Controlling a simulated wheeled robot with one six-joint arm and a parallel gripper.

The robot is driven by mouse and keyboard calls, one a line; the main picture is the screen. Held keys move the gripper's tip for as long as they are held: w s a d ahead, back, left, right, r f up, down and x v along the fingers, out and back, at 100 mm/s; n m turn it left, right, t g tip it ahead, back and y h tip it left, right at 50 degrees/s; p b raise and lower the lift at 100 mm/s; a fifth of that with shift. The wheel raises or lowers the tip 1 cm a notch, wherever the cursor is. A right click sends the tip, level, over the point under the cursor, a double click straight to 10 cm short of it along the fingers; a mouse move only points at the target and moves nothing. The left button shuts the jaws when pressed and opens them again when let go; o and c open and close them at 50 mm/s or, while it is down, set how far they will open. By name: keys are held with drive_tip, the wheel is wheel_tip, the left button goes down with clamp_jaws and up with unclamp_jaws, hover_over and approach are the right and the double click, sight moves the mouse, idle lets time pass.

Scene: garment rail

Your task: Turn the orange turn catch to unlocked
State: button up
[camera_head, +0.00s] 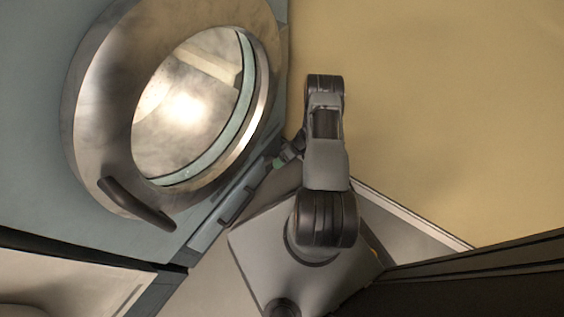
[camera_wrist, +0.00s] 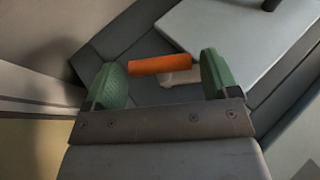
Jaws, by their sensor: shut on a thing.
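The orange turn catch (camera_wrist: 160,64) is a short orange bar on a pale mount, seen in the wrist view. It lies roughly level across the picture there, tilted slightly. My gripper (camera_wrist: 162,78) has its two green fingers at the bar's two ends and is shut on it. In the head view my gripper (camera_head: 281,161) is small and partly hidden at the end of my arm, by the lower right edge of the blue-grey machine. I cannot make out the catch in the head view.
The blue-grey machine front (camera_head: 35,130) has a round metal door (camera_head: 105,125) with glass and a dark handle (camera_head: 137,203), left of my arm. A plain tan surface (camera_head: 450,110) fills the right. A pale panel (camera_wrist: 235,40) is behind the catch in the wrist view.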

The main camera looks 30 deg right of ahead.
idle(0.5)
drive_tip(key=o, duration=1.1)
drive_tip(key=shift+o, duration=0.2)
drive_tip(key=shift+r, duration=0.1)
drive_tip(key=shift+r, duration=0.3)
wheel_tip(320, 180, up, 3)
drive_tip(key=shift+f+p, duration=0.1)
drive_tip(key=shift+p, duration=0.8)
drive_tip(key=s+a+r+p, duration=0.4)
drive_tip(key=s+r+p, duration=0.3)
drive_tip(key=s, duration=0.6)
wheel_tip(320, 180, up, 2)
drive_tip(key=shift+s+r, duration=0.2)
